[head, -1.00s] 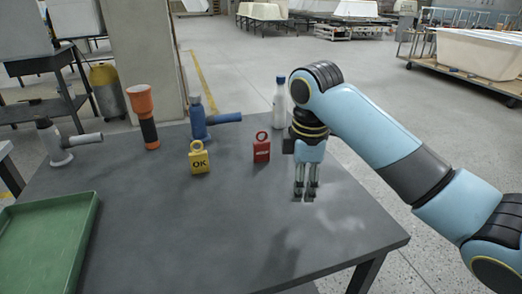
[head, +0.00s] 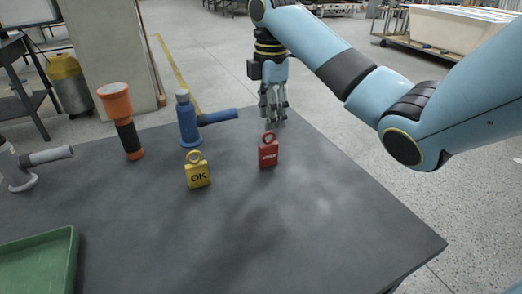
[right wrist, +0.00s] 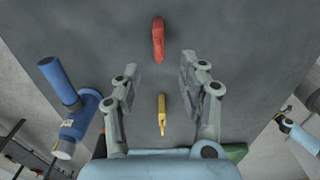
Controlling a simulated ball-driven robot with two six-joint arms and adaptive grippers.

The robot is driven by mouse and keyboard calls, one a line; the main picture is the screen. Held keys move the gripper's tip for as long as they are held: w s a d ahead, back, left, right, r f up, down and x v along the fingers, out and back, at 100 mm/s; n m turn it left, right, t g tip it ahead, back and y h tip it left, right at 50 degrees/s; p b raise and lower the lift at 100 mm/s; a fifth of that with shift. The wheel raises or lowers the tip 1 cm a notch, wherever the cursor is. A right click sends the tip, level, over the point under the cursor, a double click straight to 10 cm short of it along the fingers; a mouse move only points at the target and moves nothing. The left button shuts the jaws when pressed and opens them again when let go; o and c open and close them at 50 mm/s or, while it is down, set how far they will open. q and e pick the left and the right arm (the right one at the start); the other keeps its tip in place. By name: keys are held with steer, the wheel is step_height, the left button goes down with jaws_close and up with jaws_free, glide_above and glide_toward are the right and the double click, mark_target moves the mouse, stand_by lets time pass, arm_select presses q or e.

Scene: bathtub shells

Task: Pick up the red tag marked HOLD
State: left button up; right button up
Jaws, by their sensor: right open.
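The red tag (head: 268,153) stands upright on the dark table, with a ring on top and pale lettering that looks like HOLD. It shows in the right wrist view (right wrist: 158,40) beyond the fingertips, roughly between their lines. My right gripper (head: 273,112) is open and empty, behind and above the red tag in the head view, apart from it. In the right wrist view its two fingers (right wrist: 160,72) are spread with nothing between the tips. A yellow tag marked OK (head: 198,174) stands to the left of the red one. My left gripper is not seen.
A blue tool with a side handle (head: 190,122) and an orange-black flashlight (head: 122,122) stand at the table's back left. A grey tool (head: 22,168) is at the left edge. A green tray (head: 68,262) lies front left. The table's front right is clear.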

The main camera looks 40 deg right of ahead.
mark_target(269, 144)
step_height(269, 144, down, 4)
steer(key=shift+s+f+b, duration=0.1)
steer(key=shift+s+b, duration=0.05)
steer(key=shift+b, duration=0.2)
steer(key=f, duration=0.2)
steer(key=f+b, duration=0.1)
steer(key=f, duration=0.1)
steer(key=shift+w+f, duration=0.2)
steer(key=shift+f, duration=0.55)
steer(key=shift+c, duration=1.2)
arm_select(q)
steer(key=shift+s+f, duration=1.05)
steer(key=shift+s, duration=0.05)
arm_select(e)
steer(key=shift+r, duration=0.1)
jaws_close()
